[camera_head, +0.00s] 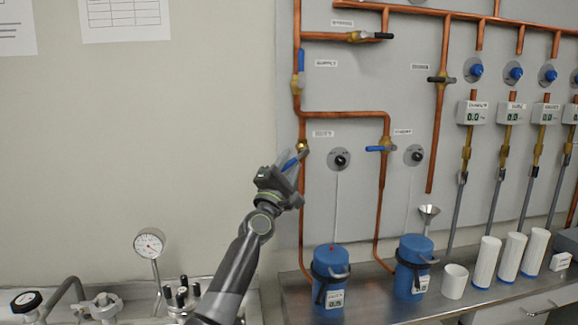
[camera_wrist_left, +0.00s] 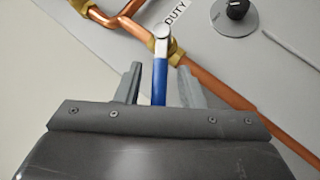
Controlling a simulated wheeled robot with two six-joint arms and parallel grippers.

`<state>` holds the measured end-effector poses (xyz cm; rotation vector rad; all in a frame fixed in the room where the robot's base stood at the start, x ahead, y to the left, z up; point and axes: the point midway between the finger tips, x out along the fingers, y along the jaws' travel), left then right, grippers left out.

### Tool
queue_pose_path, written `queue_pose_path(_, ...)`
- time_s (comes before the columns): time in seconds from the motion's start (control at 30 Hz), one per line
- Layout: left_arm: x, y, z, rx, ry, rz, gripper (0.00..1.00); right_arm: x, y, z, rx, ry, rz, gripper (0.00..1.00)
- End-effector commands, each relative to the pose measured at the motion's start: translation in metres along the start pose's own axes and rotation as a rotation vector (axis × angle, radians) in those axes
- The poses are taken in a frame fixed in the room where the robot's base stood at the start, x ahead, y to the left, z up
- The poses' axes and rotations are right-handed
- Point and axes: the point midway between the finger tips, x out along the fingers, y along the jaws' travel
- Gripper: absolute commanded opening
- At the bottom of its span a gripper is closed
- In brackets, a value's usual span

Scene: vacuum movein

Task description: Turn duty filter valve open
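The duty filter valve is a brass valve (camera_head: 302,146) on a vertical copper pipe beside the DUTY label (camera_head: 323,134). Its blue lever (camera_wrist_left: 160,82) slants down and left from the valve body, at an angle to the pipe. My left gripper (camera_head: 292,163) is at this lever. In the left wrist view the two grey fingers (camera_wrist_left: 160,85) stand on either side of the blue lever, with a gap on both sides, so the gripper is open around it. In the head view the gripper partly hides the lever. My right gripper is in neither view.
A black knob (camera_head: 339,159) sits right of the valve. Another blue-handled valve (camera_head: 381,148) is on the neighbouring pipe. Blue canisters (camera_head: 329,278) stand on the metal bench below. A pressure gauge (camera_head: 149,242) stands lower left.

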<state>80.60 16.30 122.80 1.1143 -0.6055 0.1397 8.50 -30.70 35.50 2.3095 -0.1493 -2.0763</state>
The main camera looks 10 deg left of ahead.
Motion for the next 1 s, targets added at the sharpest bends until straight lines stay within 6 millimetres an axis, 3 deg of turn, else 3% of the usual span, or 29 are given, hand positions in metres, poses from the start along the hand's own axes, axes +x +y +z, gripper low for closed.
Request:
queue_pose_path(0.17,-0.003,0.001,0.000,0.000,0.000,0.001,0.35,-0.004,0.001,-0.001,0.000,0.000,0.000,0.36)
queue_pose_path(0.33,-0.018,0.003,0.001,0.000,0.000,-0.001,0.35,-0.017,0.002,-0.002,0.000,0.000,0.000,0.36)
queue_pose_path(0.8,-0.096,0.000,0.000,-0.001,0.001,0.000,0.35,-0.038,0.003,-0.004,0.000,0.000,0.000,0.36)
queue_pose_path(1.0,-0.116,0.000,0.000,0.000,0.000,-0.001,0.35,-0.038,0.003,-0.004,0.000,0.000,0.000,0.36)
